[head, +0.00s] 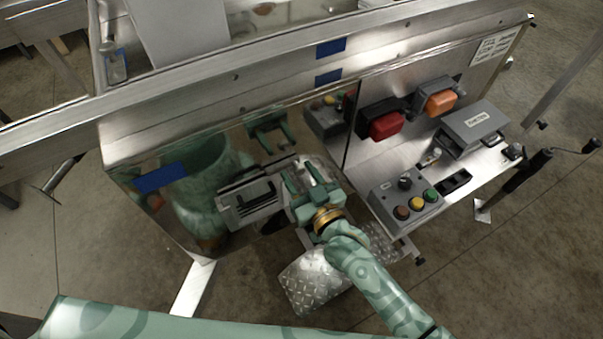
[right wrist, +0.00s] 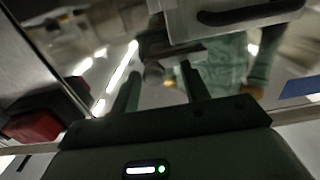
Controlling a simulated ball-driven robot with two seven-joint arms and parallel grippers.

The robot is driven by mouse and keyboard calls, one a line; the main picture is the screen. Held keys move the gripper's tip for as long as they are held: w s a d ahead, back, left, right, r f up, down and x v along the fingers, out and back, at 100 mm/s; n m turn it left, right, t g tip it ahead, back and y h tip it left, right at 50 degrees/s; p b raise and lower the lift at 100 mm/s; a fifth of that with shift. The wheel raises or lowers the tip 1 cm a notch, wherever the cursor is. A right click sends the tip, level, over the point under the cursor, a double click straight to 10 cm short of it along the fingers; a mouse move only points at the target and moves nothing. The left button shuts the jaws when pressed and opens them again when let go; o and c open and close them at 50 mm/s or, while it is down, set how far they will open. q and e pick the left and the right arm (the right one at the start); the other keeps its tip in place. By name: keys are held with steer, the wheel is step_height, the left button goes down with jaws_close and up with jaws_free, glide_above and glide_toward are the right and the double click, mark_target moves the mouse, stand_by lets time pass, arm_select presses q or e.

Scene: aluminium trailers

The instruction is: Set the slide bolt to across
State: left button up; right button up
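What looks like the slide bolt (head: 262,172) is a dark bar along the top edge of a grey box with a black handle, on the shiny metal front. In the right wrist view it is a dark bar with a round knob (right wrist: 153,73), just beyond the fingers; its setting is hard to tell. My right gripper (head: 302,178) is open and empty, just right of the bar. Its two fingers (right wrist: 160,85) stand apart in the right wrist view, the knob showing between them, with no clear contact. My left gripper is out of view.
The grey box (head: 250,208) sits below the bar. To the right are a button box (head: 407,198), a red switch (head: 385,125), an orange switch (head: 440,102) and a grey labelled housing (head: 472,128). The shiny panel mirrors my gripper and body. A tread plate (head: 312,280) lies low in front.

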steer(key=shift+d, duration=0.1)
steer(key=shift+s+d, duration=0.15)
steer(key=p+v, duration=0.3)
steer(key=v, duration=1.2)
steer(key=shift+s, duration=0.35)
steer(key=shift+d, duration=0.15)
